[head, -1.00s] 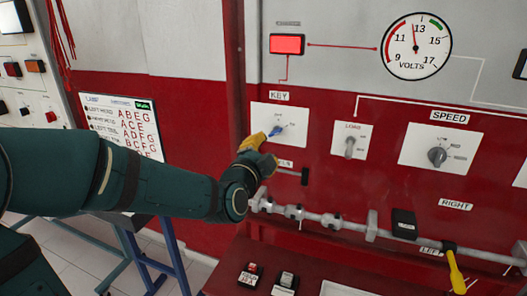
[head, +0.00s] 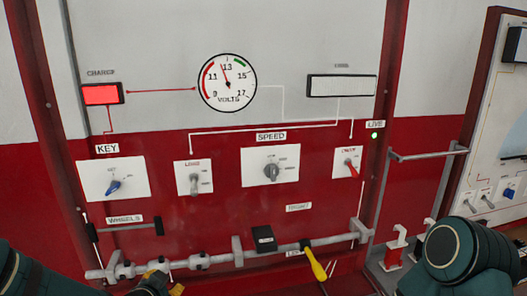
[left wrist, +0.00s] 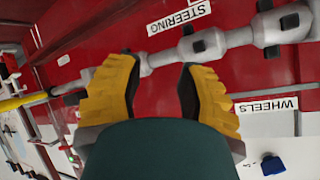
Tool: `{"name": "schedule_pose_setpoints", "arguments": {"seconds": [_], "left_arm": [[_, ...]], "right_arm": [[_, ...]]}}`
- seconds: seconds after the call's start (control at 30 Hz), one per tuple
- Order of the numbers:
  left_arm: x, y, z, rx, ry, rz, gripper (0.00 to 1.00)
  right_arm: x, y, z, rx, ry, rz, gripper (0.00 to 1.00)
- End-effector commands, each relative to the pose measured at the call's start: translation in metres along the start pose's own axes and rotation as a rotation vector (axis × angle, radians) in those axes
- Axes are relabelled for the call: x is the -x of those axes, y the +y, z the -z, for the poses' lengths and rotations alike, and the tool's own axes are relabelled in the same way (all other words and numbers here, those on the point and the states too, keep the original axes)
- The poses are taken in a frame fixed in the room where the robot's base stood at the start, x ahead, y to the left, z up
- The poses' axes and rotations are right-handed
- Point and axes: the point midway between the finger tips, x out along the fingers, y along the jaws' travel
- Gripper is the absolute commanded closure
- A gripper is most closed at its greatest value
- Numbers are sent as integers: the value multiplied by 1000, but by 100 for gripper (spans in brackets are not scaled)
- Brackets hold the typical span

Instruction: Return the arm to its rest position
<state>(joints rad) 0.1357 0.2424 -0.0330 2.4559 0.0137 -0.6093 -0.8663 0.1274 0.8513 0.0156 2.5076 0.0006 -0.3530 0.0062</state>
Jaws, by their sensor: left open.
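My left gripper (head: 162,282) shows at the bottom edge of the head view, at the lower left, in front of the grey bar and below the key switch. In the left wrist view its yellow fingers (left wrist: 158,68) are apart with nothing between them. The grey steering bar (left wrist: 215,42) passes beyond the fingertips, and I cannot tell the exact gap. The blue key knob (head: 113,186) stands free of the gripper; it also shows in the left wrist view (left wrist: 272,165). Part of my right arm (head: 470,262) is at the lower right; its gripper is out of view.
The red and grey panel carries the load switch (head: 194,180), speed knob (head: 271,171) and a red-handled switch (head: 351,168). A yellow lever (head: 316,264) sticks out below. A lit red charge lamp (head: 101,94) and volt gauge (head: 227,83) are above. A grey rail (head: 440,153) is at right.

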Motion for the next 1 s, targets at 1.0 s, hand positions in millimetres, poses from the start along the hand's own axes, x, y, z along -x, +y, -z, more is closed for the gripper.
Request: {"name": "schedule_pose_setpoints", "arguments": {"seconds": [1.0], "left_arm": [[21,264,-200,764,-838,-438,62]], "right_arm": [[0,0,0,0,0,0,53]]}}
